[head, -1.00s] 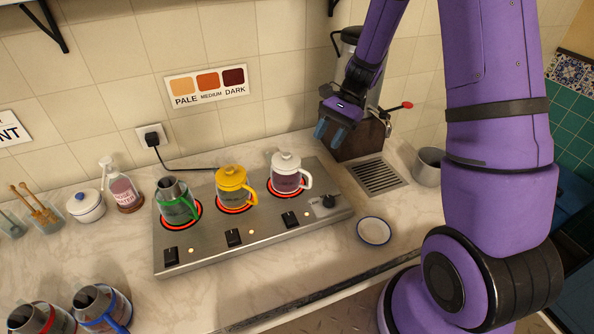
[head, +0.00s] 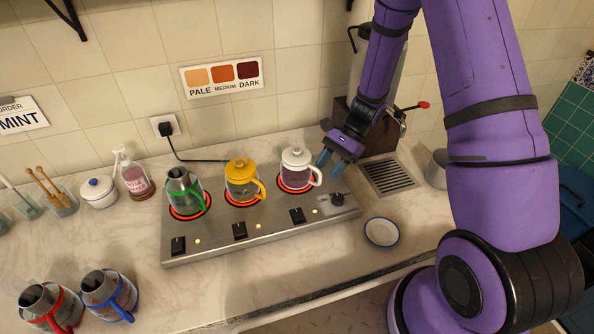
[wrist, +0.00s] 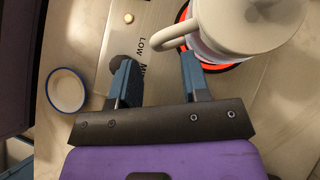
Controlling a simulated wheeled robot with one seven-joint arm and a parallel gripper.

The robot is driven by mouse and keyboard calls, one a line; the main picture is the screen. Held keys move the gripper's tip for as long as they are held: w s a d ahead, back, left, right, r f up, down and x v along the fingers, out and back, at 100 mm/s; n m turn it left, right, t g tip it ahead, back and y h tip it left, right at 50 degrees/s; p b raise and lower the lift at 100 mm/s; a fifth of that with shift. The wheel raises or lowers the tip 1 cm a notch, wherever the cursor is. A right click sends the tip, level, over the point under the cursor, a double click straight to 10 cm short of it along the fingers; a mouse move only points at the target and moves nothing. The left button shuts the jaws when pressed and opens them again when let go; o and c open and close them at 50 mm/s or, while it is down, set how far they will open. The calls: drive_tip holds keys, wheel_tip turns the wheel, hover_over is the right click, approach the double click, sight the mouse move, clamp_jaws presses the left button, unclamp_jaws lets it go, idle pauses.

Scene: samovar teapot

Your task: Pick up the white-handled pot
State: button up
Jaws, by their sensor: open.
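The white-handled pot (head: 297,172) has a white lid and a clear body, and it stands upright on the right burner of the steel hotplate (head: 215,245). Its handle points right in the head view. My gripper (head: 333,164) is open and empty, just right of the handle. In the wrist view, the pot (wrist: 245,25) fills the upper right. Its handle reaches left, beyond the tips of my gripper (wrist: 155,75), above the gap between the fingers. Whether a finger touches the handle I cannot tell.
A yellow-handled pot (head: 242,180) and a green-handled pot (head: 184,192) stand on the other glowing burners. A small white dish (head: 381,232) lies right of the hotplate. A dark knob (head: 337,199) sits below my gripper. Red- and blue-handled pots stand front left.

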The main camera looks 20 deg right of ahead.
drive_tip(key=shift+x, duration=1.85)
clamp_jaws()
drive_tip(key=shift+r, duration=0.1)
